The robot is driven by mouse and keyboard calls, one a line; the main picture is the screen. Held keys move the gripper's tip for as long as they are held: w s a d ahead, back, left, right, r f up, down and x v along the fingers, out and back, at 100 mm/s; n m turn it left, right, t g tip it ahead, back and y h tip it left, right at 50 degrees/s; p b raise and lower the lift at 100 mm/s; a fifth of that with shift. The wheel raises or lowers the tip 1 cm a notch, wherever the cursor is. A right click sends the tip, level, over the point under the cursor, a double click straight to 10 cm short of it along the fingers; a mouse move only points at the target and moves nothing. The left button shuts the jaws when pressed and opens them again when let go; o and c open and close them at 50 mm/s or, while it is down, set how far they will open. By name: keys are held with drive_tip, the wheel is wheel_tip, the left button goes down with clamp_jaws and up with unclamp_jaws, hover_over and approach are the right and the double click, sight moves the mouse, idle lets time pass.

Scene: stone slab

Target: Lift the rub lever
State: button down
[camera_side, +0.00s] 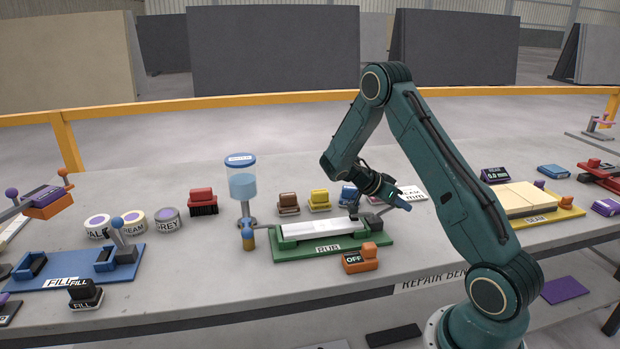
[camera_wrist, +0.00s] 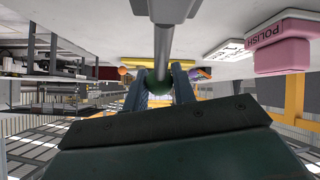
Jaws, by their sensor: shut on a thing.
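The rub station is a green base (camera_side: 290,252) marked RUB with a pale slab (camera_side: 320,230) on it, at the middle of the side view. My gripper (camera_side: 403,204) is at its right end, its blue fingers pointing down to the right. In the wrist view my gripper (camera_wrist: 159,88) is shut on a dark green ball knob (camera_wrist: 158,84) at the end of a grey rod (camera_wrist: 164,45), the rub lever. A finger lies on each side of the knob. In the side view my fingers hide the knob.
An orange OFF switch (camera_side: 360,258) stands in front of the rub station. A blue-topped dispenser (camera_side: 241,180) stands at its left. Brown (camera_side: 288,203) and yellow (camera_side: 319,200) blocks sit behind it. The yellow SEAM station (camera_side: 555,215) is to the right.

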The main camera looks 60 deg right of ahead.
drive_tip(key=shift+r, duration=0.1)
drive_tip(key=c, duration=1.2)
unclamp_jaws()
drive_tip(key=shift+o, duration=0.2)
drive_tip(key=v, duration=1.4)
drive_tip(key=shift+a, duration=0.1)
